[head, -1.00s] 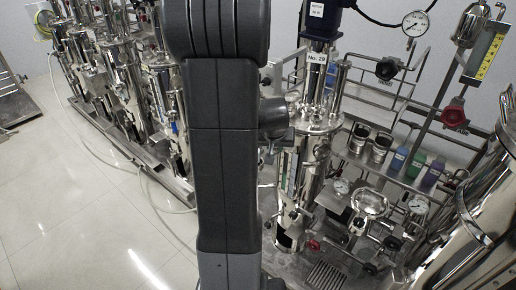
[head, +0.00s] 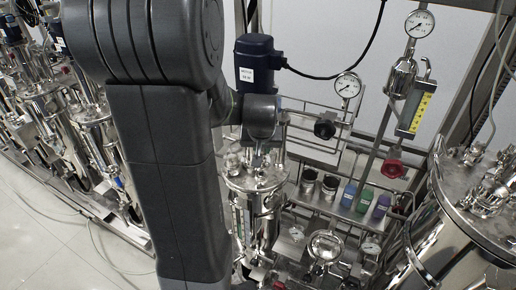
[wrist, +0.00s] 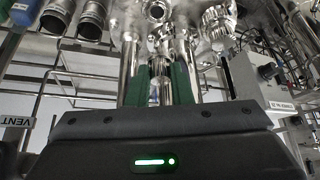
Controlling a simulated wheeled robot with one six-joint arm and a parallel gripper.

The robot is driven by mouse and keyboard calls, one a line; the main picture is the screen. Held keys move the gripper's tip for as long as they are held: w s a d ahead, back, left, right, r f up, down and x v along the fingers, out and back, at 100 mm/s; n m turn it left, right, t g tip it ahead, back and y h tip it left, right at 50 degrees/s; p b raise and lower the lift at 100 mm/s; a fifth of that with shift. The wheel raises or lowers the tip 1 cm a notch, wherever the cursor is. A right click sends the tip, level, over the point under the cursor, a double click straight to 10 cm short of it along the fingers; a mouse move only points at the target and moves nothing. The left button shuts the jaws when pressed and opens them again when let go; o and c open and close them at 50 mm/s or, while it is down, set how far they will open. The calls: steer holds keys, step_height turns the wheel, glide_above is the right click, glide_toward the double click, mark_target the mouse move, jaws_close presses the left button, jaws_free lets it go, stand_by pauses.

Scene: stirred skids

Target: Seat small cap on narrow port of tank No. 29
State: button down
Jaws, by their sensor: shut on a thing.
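My gripper (wrist: 161,80) shows at the centre of the wrist view, its green-padded fingers shut on a shiny steel piece, the small cap (wrist: 160,66). My arm hides the gripper and the cap in the head view. Tank No. 29 (head: 262,184) is the polished steel vessel right of my arm in the head view, under a dark blue motor (head: 256,62). Its number plate is hidden behind my arm now. I cannot pick out the narrow port. Steel tubes and fittings stand close around the fingers in the wrist view, and I cannot tell whether the cap touches any.
Steel cups (head: 329,186) and coloured bottles (head: 364,201) stand on a shelf right of the tank. Gauges (head: 348,86), a red valve handle (head: 393,169) and piping crowd that side. Another large steel vessel (head: 465,215) stands at right. Open floor (head: 35,225) lies lower left.

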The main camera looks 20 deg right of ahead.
steer(key=shift+s+a+f+b, duration=0.1)
steer(key=shift+s+f+b, duration=0.15)
steer(key=shift+f+b, duration=1.9)
steer(key=shift+f, duration=1.1)
steer(key=shift+w+f+b, duration=0.1)
steer(key=shift+f+b, duration=0.65)
steer(key=shift+f, duration=0.1)
steer(key=c, duration=1.2)
jaws_free()
steer(key=shift+o, duration=0.4)
steer(key=shift+o, duration=1.1)
